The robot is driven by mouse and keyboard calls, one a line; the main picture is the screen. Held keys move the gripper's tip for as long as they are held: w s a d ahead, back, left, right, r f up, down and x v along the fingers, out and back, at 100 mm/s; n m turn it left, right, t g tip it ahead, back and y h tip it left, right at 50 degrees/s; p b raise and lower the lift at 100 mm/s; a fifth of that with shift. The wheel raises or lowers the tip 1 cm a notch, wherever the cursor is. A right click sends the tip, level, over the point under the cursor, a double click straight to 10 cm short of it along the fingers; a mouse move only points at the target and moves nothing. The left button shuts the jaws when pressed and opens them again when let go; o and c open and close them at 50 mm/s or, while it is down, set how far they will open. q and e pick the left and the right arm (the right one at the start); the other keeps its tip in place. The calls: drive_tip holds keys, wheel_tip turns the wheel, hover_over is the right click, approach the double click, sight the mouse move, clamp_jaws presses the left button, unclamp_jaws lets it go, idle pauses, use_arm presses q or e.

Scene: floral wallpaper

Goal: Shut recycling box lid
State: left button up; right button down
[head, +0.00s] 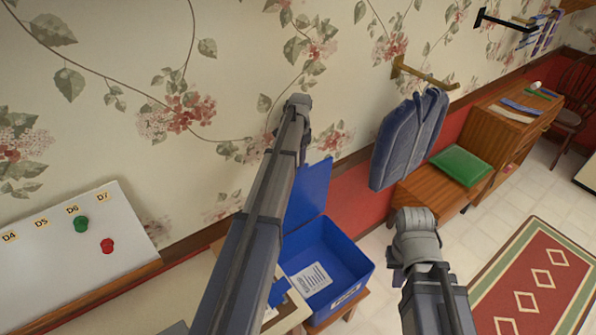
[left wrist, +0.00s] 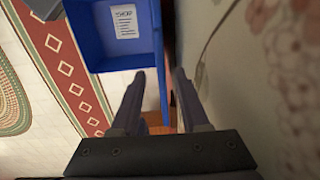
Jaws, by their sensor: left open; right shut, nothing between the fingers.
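The blue recycling box (head: 345,262) stands with its lid (head: 311,190) open and upright along the wall side. In the left wrist view the box (left wrist: 92,45) is at the top, and the lid (left wrist: 163,75) shows nearly edge-on, in line with the gap between my fingers. My left gripper (left wrist: 158,85) is open; I cannot tell if it touches the lid. In the head view my left arm crosses in front of the box and hides its gripper. My right arm shows to the right of the box, its fingers hidden.
The box is on a low wooden stand (head: 335,312) close to the wallpapered wall. A blue garment (head: 408,138) hangs to the right, near a wooden bench with a green cushion (head: 461,165). A red rug (head: 545,285) lies on open floor.

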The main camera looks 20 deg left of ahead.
sight(298, 168)
use_arm(q)
wheel_tip(298, 168, down, 6)
drive_tip(key=b, duration=0.4)
drive_tip(key=shift+a+r+b, duration=0.15)
drive_tip(key=shift+r+b, duration=0.1)
drive_tip(key=shift+b, duration=0.05)
clamp_jaws()
idle(1.0)
